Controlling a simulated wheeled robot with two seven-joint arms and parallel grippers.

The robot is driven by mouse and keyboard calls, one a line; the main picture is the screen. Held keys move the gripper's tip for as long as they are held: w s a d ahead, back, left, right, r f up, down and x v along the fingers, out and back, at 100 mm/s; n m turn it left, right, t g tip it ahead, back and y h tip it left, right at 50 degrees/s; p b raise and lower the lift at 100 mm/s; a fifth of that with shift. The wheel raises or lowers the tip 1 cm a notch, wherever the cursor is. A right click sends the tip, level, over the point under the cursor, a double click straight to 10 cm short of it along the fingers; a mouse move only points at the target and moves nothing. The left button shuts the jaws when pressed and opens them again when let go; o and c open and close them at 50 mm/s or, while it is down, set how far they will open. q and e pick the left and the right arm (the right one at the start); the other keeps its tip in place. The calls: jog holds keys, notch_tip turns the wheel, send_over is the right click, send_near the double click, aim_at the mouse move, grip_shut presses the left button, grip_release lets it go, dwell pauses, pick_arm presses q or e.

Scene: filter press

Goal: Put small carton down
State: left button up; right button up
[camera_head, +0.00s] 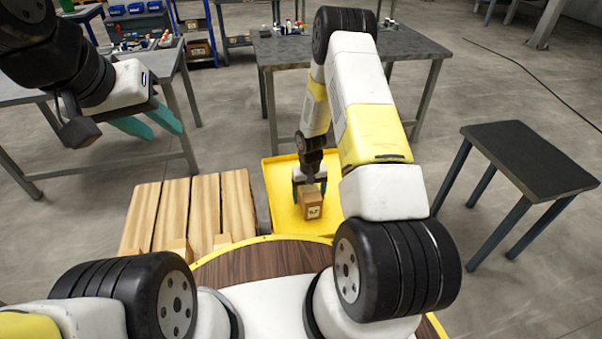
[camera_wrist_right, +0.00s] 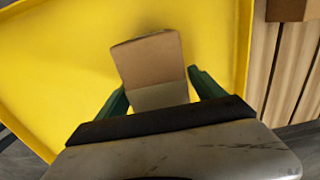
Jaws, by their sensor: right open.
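The small carton (camera_head: 311,208) is a brown cardboard box with a white label, on the yellow tray (camera_head: 284,190). In the right wrist view the carton (camera_wrist_right: 149,66) stands between the two green fingers, above the yellow surface (camera_wrist_right: 60,80). My right gripper (camera_head: 309,188) reaches down over the tray, its fingers spread around the carton. In the right wrist view the gripper (camera_wrist_right: 160,95) is open, with a finger on each side of the carton. My left gripper (camera_head: 148,123) is at the upper left with teal fingers apart, holding nothing visible.
A wooden pallet (camera_head: 190,212) lies left of the tray. A dark small table (camera_head: 530,160) stands at the right. A grey workbench (camera_head: 400,42) stands behind, and another table (camera_head: 30,92) is at the left. Grey floor is open between them.

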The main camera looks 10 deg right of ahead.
notch_tip(320, 180, up, 12)
jog(key=shift+f, duration=0.25)
jog(key=s+r+t, duration=0.1)
jog(key=s+r, duration=0.2)
jog(key=r, duration=1)
jog(key=s+r+t, duration=0.2)
jog(key=s+r, duration=0.1)
jog(key=r, duration=0.9)
jog(key=s+a+r+t+y, duration=0.1)
jog(key=s+r, duration=0.5)
jog(key=s, duration=0.3)
jog(key=s+a+r+t+y, duration=0.1)
jog(key=s+r+t, duration=0.1)
jog(key=s+r, duration=0.4)
jog(key=s, duration=0.3)
jog(key=shift+s+a+r, duration=0.2)
jog(key=shift+r, duration=0.1)
